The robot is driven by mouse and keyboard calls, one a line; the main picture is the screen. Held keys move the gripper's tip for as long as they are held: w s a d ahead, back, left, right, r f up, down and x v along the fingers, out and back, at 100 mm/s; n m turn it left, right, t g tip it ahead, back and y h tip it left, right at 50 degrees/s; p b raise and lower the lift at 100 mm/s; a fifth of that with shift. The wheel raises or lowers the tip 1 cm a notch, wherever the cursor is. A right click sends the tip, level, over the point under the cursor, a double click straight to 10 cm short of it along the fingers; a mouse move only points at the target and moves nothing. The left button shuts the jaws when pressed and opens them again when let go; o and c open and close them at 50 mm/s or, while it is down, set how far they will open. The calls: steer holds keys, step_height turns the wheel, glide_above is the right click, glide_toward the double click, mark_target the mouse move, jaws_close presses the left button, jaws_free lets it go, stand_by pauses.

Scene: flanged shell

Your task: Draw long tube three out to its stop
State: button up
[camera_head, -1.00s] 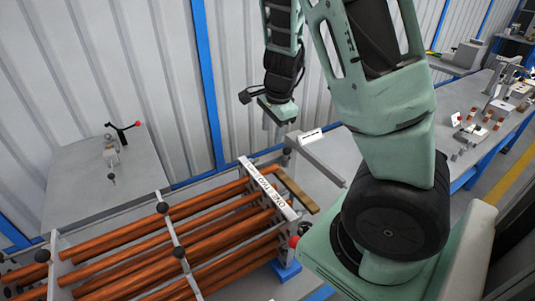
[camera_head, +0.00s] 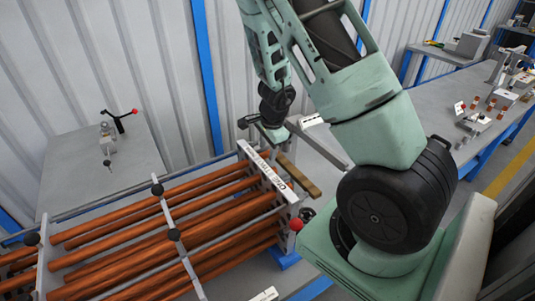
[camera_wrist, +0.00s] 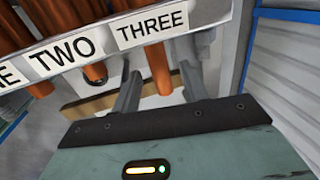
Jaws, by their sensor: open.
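Long tube three (camera_wrist: 156,68) is an orange-brown tube whose end shows below the THREE label (camera_wrist: 152,29) in the wrist view. My gripper (camera_wrist: 160,76) is open, its two grey fingers on either side of that tube end; I cannot tell whether they touch it. Tube two (camera_wrist: 95,74) shows to the left, under the TWO label (camera_wrist: 62,48). In the head view my gripper (camera_head: 275,139) is at the far corner of the rack's white end plate (camera_head: 266,170), and its fingertips are hard to make out. The rack holds several long orange tubes (camera_head: 215,207).
A brown wooden bar (camera_head: 298,176) sticks out past the end plate, close to my gripper. A red ball knob (camera_head: 296,225) is at the plate's near end. A grey table (camera_head: 100,170) with a small fixture stands left; a workbench (camera_head: 420,105) stands right.

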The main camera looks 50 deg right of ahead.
steer(key=shift+w+f, duration=0.15)
steer(key=shift+f, duration=0.55)
jaws_close()
steer(key=s+d+b, duration=0.2)
steer(key=d, duration=0.7)
steer(key=shift+s+d, duration=0.25)
steer(key=shift+d, duration=0.1)
steer(key=shift+r, duration=0.1)
jaws_free()
steer(key=shift+d, duration=0.15)
